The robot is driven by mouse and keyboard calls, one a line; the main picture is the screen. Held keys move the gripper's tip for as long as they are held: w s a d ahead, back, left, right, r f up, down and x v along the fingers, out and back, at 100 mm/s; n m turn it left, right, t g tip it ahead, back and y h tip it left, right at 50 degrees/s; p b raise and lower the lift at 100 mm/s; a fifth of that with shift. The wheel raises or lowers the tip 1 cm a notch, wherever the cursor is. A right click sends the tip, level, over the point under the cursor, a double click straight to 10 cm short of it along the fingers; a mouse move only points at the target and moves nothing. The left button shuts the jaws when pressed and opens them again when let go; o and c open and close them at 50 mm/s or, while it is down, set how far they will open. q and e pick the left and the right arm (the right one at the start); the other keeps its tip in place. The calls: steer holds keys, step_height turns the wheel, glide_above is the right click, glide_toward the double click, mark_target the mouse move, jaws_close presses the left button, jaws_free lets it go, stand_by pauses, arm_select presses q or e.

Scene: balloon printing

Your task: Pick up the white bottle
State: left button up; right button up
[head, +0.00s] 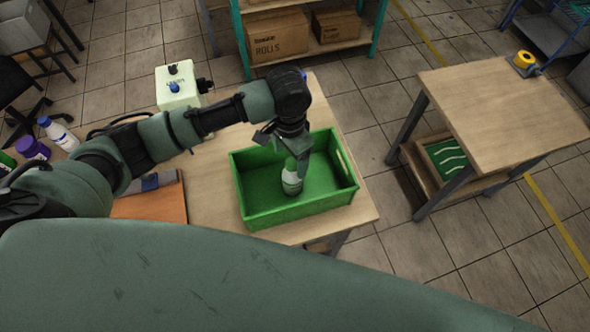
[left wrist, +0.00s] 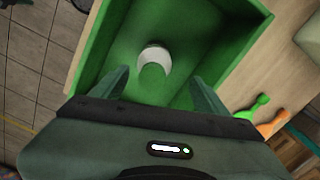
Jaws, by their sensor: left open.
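A white bottle with a greenish band (head: 292,182) is inside the green crate (head: 262,221) on the wooden table. Its round white top (left wrist: 154,58) shows in the left wrist view, against the crate's green floor. My left gripper (head: 299,150) points down into the crate above the bottle and hides part of it. In the left wrist view the two fingers of my left gripper (left wrist: 160,77) are spread apart, with the bottle top beyond and between them. I cannot tell how far the tips are from it. Another white bottle with a blue cap (head: 57,134) stands at the far left.
A purple-capped bottle (head: 32,149) stands beside the blue-capped bottle. A pale machine (head: 177,88) is behind my left arm. A second wooden table (head: 505,105) at right holds a yellow tape roll (head: 523,58); tiled floor lies between.

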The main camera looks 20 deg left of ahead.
mark_target(292, 176)
arm_select(q)
steer(key=shift+s+f, duration=0.35)
steer(key=shift+f, duration=0.05)
steer(key=shift+s+d+f+p, duration=0.15)
steer(key=shift+s+f+p, duration=0.05)
steer(key=shift+f+p, duration=0.2)
steer(key=shift+s+d+f+p, duration=0.1)
steer(key=shift+s+f+p, duration=0.1)
steer(key=shift+f+p, duration=0.2)
steer(key=f, duration=0.2)
steer(key=shift+w+f, duration=0.3)
steer(key=shift+w+d+f, duration=0.1)
steer(key=shift+w+f, duration=0.05)
steer(key=shift+f, duration=0.15)
steer(key=shift+c, duration=1.2)
jaws_close()
arm_select(e)
steer(key=shift+s+d+r, duration=0.1)
steer(key=shift+s+r, duration=0.2)
steer(key=shift+r, duration=0.25)
steer(key=shift+s+d+r, duration=0.1)
steer(key=shift+s+r, duration=0.15)
steer(key=shift+r, duration=0.25)
arm_select(q)
steer(key=shift+r, duration=0.1)
